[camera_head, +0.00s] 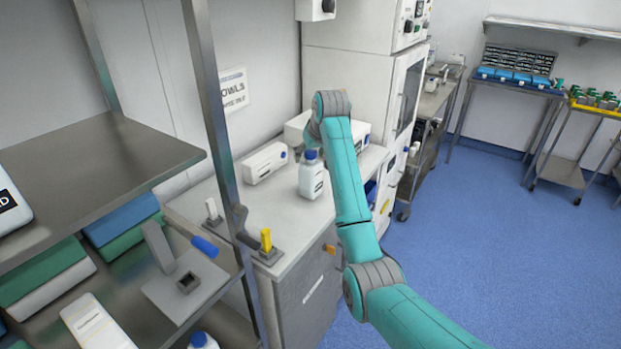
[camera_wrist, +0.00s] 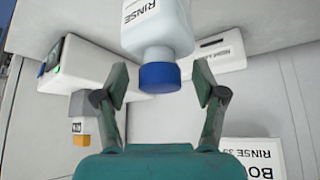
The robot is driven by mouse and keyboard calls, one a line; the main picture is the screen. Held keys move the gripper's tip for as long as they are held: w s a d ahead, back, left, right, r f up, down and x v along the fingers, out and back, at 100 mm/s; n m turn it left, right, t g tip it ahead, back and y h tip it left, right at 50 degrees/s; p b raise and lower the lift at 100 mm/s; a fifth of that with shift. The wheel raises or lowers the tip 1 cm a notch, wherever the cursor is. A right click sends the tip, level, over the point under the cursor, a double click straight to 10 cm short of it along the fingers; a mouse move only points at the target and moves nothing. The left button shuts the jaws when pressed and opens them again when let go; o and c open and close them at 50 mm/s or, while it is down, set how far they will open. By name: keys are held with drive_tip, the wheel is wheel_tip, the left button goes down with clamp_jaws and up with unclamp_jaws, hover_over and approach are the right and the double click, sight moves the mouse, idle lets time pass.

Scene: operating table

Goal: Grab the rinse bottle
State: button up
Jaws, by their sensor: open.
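My gripper (camera_wrist: 160,78) is open, one finger to each side of the blue cap. A gap shows between each finger and the cap, and I see no contact.
A white box-shaped device (camera_head: 265,163) stands left of the bottle on the counter (camera_head: 290,215). A metal post (camera_head: 212,105) and shelf (camera_head: 95,165) stand in the left foreground. A tall white cabinet (camera_head: 350,85) stands behind. Blue floor (camera_head: 460,240) is clear at right.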

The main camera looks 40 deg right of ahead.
clamp_jaws()
drive_tip(key=shift+r, duration=0.15)
